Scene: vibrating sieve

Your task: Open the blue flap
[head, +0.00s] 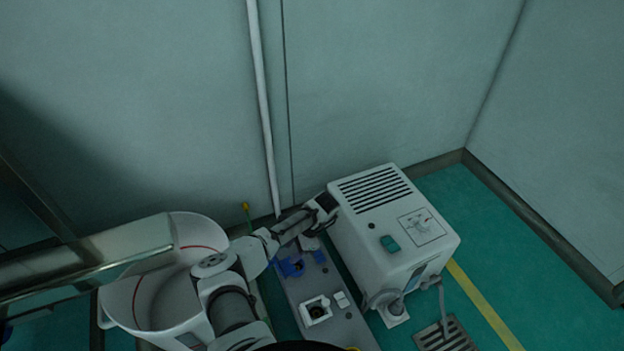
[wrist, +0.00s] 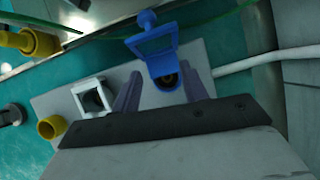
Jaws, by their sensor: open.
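The blue flap (wrist: 150,44) is a square blue piece with a rounded tab at its far end, in the upper middle of the wrist view. It joins a blue socket with a dark round opening (wrist: 167,79), which is visible and not covered. In the head view the blue socket (head: 291,268) sits on a grey plate beside the white machine. My gripper (wrist: 161,72) is open and empty, with one finger on each side of the socket opening. I cannot tell whether the fingers touch it. In the head view my arm partly hides this area.
The grey plate (head: 343,325) also carries a white square socket (head: 316,310). A yellow socket (wrist: 51,127) shows in the wrist view. The white machine (head: 393,235) stands close on the right, the wall and a white pipe (head: 263,110) behind. A white bin (head: 150,290) is left.

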